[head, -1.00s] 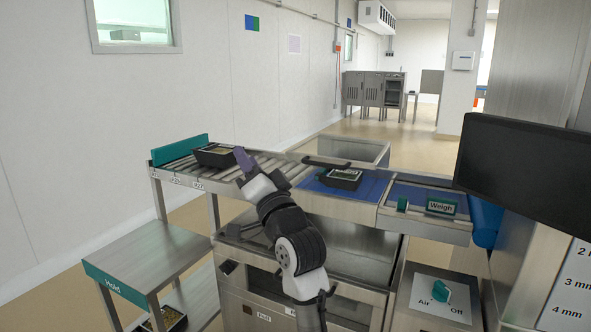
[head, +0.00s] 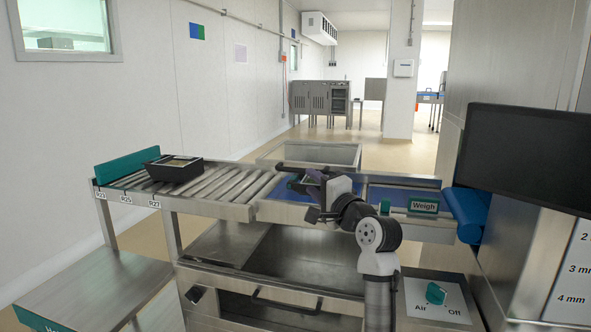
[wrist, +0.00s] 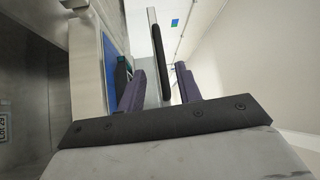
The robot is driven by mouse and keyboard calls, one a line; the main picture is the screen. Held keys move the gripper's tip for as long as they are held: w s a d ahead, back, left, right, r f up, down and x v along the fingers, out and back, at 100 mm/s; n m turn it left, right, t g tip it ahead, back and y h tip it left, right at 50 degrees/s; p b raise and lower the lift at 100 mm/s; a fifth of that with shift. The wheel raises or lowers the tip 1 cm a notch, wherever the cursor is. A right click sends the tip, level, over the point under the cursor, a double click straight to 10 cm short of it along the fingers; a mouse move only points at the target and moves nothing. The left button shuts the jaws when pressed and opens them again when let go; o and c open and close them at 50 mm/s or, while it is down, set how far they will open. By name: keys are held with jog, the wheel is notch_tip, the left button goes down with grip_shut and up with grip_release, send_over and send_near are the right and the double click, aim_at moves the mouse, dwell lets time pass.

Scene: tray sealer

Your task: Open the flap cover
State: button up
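The flap cover appears to be the pale framed panel (head: 322,154) behind the blue belt, lying roughly flat in the head view. In the wrist view its panel shows edge-on (wrist: 152,22), with a long black bar handle (wrist: 160,62) along it. My gripper (head: 305,173) is at the panel's near edge, beside the handle. In the wrist view my gripper (wrist: 158,78) has its two purple fingers apart, and the handle lies in the gap, ahead of or between the tips. I cannot tell whether a finger touches it. Part of the handle is hidden by my gripper in the head view.
A black tray (head: 174,168) sits on the roller conveyor (head: 225,183) at left. A dark tray (wrist: 122,74) shows on the blue belt, close to one finger.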

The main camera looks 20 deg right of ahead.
aim_at(299, 172)
jog(key=p+x, duration=0.1)
jog(key=x, duration=0.7)
jog(key=shift+w+a, duration=0.1)
jog(key=shift+w, duration=0.1)
grip_shut()
